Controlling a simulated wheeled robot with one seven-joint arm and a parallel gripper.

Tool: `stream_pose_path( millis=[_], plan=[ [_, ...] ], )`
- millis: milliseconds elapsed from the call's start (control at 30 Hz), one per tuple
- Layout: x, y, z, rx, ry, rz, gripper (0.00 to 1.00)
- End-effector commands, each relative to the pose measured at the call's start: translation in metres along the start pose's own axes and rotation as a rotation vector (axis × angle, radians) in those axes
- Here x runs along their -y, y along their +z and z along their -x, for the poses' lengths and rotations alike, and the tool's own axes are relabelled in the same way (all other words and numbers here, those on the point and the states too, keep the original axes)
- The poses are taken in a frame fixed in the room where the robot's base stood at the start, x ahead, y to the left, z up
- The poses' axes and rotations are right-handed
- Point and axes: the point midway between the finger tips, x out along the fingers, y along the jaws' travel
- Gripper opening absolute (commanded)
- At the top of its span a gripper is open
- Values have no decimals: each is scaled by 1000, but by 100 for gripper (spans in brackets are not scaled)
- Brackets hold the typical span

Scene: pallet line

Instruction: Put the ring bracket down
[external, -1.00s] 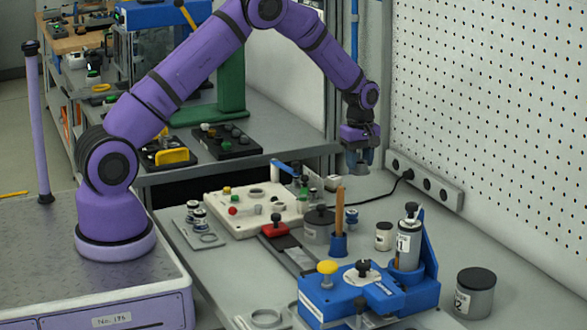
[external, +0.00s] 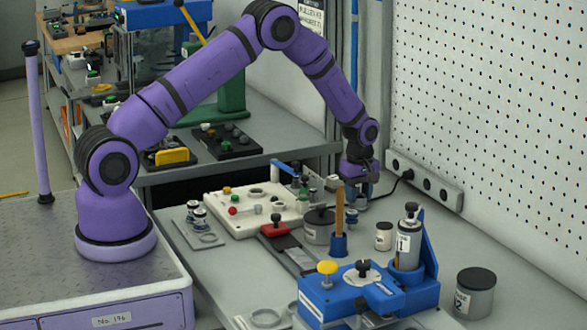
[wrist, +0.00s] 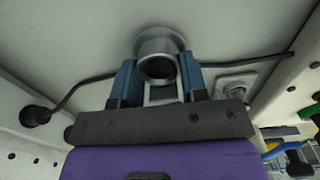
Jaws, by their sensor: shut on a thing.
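My gripper (external: 360,188) is low over the back of the bench, near the pegboard wall. In the wrist view its two blue fingers (wrist: 158,84) are shut on the ring bracket (wrist: 160,46), a grey metal ring with a dark bore and a flat plate part between the fingers. In the external view the gripper and the wooden-handled tool mostly hide the bracket. The bracket is at or very near the bench top (external: 385,207); I cannot tell whether it touches.
A black cable (wrist: 90,82) runs past the bracket from the socket strip (external: 428,183). A grey square fitting (wrist: 237,86) lies right of the fingers. A blue holder with a wooden handle (external: 339,212), a small white jar (external: 384,237) and a dark-lidded pot (external: 318,229) stand nearer.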

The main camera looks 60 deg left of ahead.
Motion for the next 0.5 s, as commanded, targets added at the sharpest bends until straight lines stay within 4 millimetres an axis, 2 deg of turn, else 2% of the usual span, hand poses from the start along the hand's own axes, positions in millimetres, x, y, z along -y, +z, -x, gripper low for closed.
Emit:
stream_pose_path(
  millis=[400,433,500],
  plan=[
    [0,0,-8,-1,2,0,13],
    [0,0,-8,-1,2,0,45],
    [0,0,-8,-1,2,0,61]
  ],
)
